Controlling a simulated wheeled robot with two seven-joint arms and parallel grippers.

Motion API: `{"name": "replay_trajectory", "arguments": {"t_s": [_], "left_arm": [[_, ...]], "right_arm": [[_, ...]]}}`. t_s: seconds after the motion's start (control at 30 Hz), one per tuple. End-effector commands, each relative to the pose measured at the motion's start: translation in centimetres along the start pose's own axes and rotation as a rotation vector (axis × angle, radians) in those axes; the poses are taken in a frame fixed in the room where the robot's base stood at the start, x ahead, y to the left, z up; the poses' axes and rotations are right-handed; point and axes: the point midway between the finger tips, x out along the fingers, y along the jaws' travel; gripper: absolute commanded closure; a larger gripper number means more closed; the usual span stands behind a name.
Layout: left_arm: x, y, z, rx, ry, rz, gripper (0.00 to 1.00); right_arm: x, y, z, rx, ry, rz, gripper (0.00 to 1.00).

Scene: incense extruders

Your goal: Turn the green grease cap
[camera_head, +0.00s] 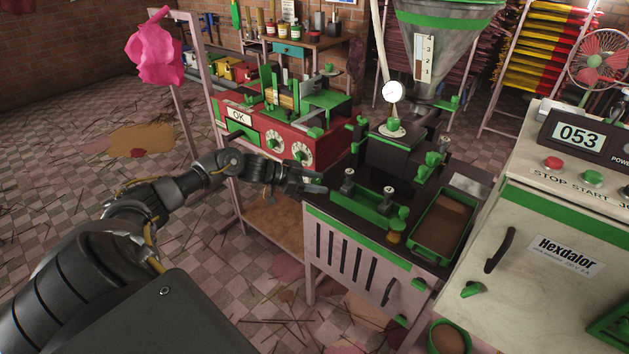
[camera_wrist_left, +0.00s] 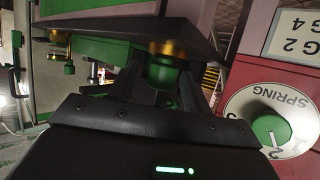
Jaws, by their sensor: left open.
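A green cap with a brass collar (camera_wrist_left: 165,72) shows close up in the left wrist view, which is turned nearly upside down. It appears between the two dark fingers of my left gripper (camera_wrist_left: 163,90), against the dark machine top. The fingers stand apart, and I cannot tell whether they touch the cap. In the head view my left gripper (camera_head: 318,184) is at the left edge of the dark extruder bench (camera_head: 345,225) and may hide this cap. A similar green knob with brass (camera_head: 398,222) stands near the bench's front edge. My right gripper is not visible.
A red machine (camera_head: 265,125) with white dials stands just behind my left gripper; its SPRING dial (camera_wrist_left: 270,125) is close in the wrist view. A green tray (camera_head: 443,222) with brown material lies on the bench. A white Hexdalor cabinet (camera_head: 560,215) stands at right.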

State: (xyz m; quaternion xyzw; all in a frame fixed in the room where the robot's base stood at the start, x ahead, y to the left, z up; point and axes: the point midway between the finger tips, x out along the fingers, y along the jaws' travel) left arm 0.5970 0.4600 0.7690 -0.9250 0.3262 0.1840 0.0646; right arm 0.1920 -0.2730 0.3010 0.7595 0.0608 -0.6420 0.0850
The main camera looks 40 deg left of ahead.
Motion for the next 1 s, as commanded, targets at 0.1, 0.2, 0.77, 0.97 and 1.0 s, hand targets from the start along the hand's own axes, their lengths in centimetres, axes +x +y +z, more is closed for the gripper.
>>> {"name": "replay_trajectory", "arguments": {"t_s": [0.1, 0.2, 0.77, 0.97, 1.0], "left_arm": [[-0.6, 0.0, 0.1, 0.0, -0.002, -0.001, 0.51], [-1.9, -0.1, 0.2, 0.001, -0.004, -0.002, 0.51], [-10.2, 0.0, 0.1, -0.001, -0.002, 0.0, 0.51], [-10.8, 0.0, 0.0, 0.001, 0.001, 0.0, 0.51], [-10.8, 0.0, 0.0, 0.001, 0.001, 0.0, 0.51]], "right_arm": [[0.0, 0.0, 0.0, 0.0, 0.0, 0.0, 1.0], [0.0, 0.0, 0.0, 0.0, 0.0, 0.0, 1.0], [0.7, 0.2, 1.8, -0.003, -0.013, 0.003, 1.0], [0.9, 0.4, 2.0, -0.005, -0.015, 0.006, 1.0], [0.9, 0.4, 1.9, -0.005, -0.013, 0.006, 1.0]]}}
